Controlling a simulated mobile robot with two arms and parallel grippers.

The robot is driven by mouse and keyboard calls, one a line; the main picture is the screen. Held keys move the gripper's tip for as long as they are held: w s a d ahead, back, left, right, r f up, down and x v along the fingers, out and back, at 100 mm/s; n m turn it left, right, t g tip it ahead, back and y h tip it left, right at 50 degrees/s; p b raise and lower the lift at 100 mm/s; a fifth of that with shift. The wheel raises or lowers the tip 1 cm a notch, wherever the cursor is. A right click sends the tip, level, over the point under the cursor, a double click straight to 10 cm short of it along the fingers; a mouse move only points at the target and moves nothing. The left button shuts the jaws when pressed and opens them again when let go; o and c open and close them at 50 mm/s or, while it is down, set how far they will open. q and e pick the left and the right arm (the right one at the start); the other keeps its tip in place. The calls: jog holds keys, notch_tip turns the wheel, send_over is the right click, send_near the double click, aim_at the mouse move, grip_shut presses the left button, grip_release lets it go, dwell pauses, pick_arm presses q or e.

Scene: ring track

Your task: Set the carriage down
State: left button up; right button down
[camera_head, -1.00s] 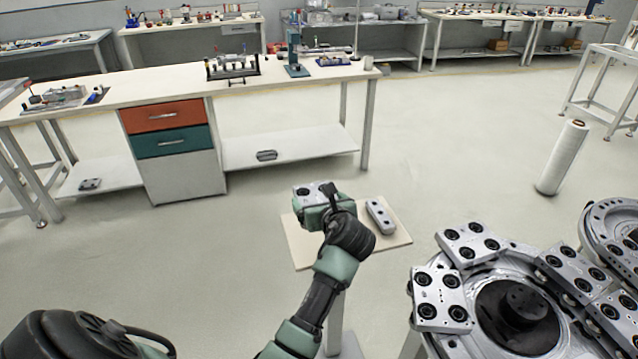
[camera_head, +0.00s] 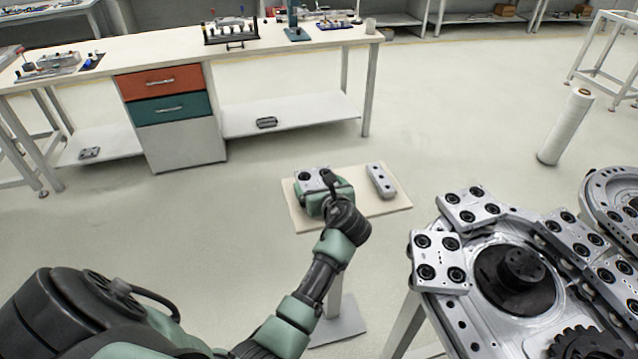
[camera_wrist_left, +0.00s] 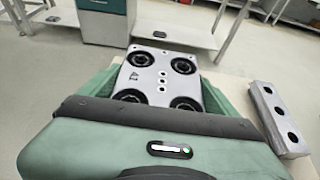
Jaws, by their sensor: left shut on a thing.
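The carriage (camera_head: 311,179) is a silver plate with black rollers. My left gripper (camera_head: 325,190) is shut on it, over the small pale stand top (camera_head: 385,210). In the left wrist view the carriage (camera_wrist_left: 160,80) lies flat between the green fingers (camera_wrist_left: 160,95), its several rollers facing up. Whether its underside touches the stand top is hidden. A silver bar with holes (camera_head: 381,180) lies on the stand top to the right of the carriage, apart from it; it also shows in the left wrist view (camera_wrist_left: 278,118). My right gripper does not show.
A ring track (camera_head: 480,310) with several similar carriages (camera_head: 440,262) stands at the right. A long workbench (camera_head: 260,65) with red and teal drawers is behind the stand. A white roll (camera_head: 565,127) stands on the floor at the right.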

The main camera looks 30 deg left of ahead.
pick_arm(q)
jog(key=o, duration=1.8)
jog(key=shift+s, duration=0.1)
